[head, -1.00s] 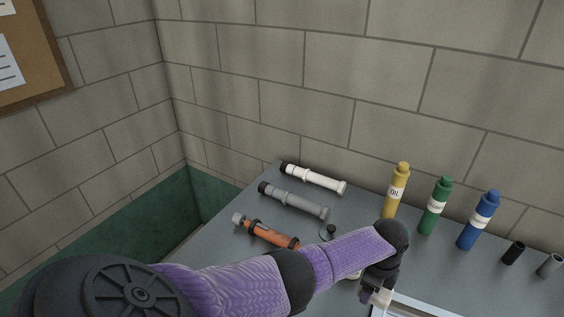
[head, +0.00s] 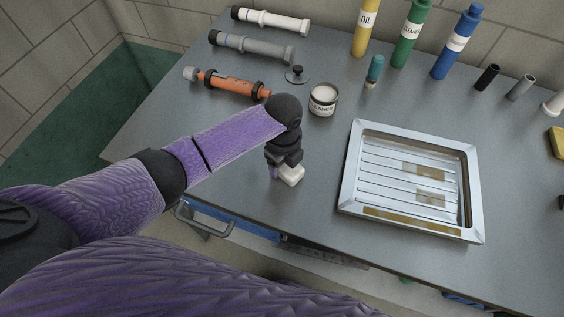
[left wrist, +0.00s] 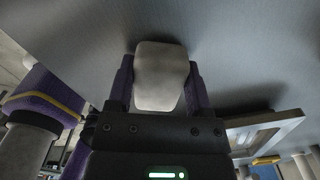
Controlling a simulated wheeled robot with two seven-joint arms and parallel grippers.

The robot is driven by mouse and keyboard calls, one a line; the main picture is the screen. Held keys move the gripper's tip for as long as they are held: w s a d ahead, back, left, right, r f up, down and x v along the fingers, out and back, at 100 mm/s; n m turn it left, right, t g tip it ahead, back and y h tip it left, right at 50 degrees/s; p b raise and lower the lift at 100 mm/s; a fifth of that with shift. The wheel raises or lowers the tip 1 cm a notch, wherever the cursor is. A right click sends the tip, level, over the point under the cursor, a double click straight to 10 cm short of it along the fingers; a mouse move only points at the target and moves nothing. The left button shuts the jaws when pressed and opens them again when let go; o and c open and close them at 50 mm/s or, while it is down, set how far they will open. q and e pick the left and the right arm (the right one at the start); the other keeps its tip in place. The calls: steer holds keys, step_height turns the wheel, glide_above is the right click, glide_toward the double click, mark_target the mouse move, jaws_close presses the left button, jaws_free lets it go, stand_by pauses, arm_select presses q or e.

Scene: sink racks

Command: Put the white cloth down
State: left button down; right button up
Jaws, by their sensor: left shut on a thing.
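The white cloth (head: 292,176) is in my left gripper (head: 281,172), over the front part of the grey table, left of the metal tray. In the left wrist view the cloth (left wrist: 160,75) is a pale, rounded block between the two fingers of my left gripper (left wrist: 160,88), which is shut on it. The table surface (left wrist: 235,50) is close to the cloth there. I cannot tell whether the cloth touches the table. My right gripper is not in view.
A metal tray (head: 352,185) with slats lies to the right. An open tin (head: 323,99), a black-knobbed lid (head: 297,74) and a teal-topped item (head: 374,70) stand behind. An orange tube (head: 232,85) is at left. The table between gripper and tray is bare.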

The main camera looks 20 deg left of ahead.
arm_select(q)
steer(key=shift+f, duration=0.1)
jaws_free()
step_height(320, 180, up, 12)
steer(key=p, duration=0.4)
stand_by(0.4)
